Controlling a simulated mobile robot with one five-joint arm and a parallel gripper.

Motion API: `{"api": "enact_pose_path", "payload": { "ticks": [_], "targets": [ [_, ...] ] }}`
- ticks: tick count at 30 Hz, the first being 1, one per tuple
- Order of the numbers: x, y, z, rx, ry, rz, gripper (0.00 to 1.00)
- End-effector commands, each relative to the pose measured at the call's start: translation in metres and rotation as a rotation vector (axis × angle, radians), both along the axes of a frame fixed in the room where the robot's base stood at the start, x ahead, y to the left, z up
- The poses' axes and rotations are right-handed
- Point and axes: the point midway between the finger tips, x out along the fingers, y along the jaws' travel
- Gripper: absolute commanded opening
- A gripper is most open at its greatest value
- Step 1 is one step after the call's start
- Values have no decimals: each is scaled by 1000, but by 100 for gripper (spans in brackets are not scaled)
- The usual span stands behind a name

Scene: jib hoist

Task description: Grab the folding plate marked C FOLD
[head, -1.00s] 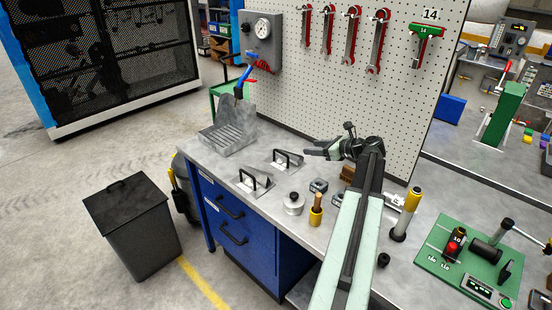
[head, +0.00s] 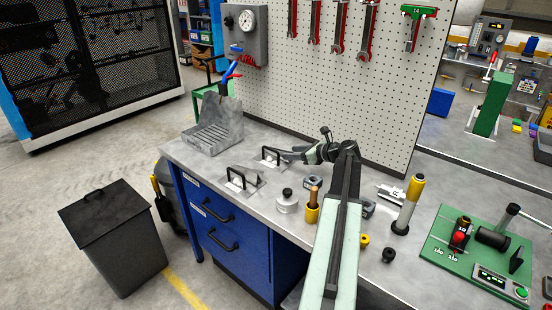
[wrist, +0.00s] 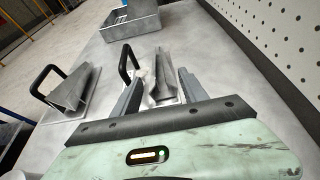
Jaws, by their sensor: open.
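Two folding plates with black handles lie on the bench. The near plate (head: 243,182) is at the front left and the far plate (head: 270,158) is behind it to the right. No marking is readable on either, so I cannot tell which is C FOLD. My gripper (head: 287,156) is open beside the far plate, at its right. In the wrist view, the far plate (wrist: 165,82) shows between and ahead of my open fingers (wrist: 159,78), its handle close to the left finger. The near plate (wrist: 76,88) lies left of the fingers. Contact is unclear.
A grey metal tray (head: 212,138) stands at the bench's left end. A round weight (head: 287,203) and a yellow-based wooden-handled tool (head: 312,208) stand near the front edge. The pegboard (head: 330,90) rises behind the bench.

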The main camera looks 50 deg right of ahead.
Motion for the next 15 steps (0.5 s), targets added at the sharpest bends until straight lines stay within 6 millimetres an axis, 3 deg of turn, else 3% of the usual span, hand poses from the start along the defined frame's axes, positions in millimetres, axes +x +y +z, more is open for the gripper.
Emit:
{"api": "enact_pose_path", "payload": {
  "ticks": [6,12,15],
  "targets": [
    [34,3,-18,0,0,1,51],
    [35,4,-16,0,0,0,51],
    [35,4,-16,0,0,1,26]
  ]
}}
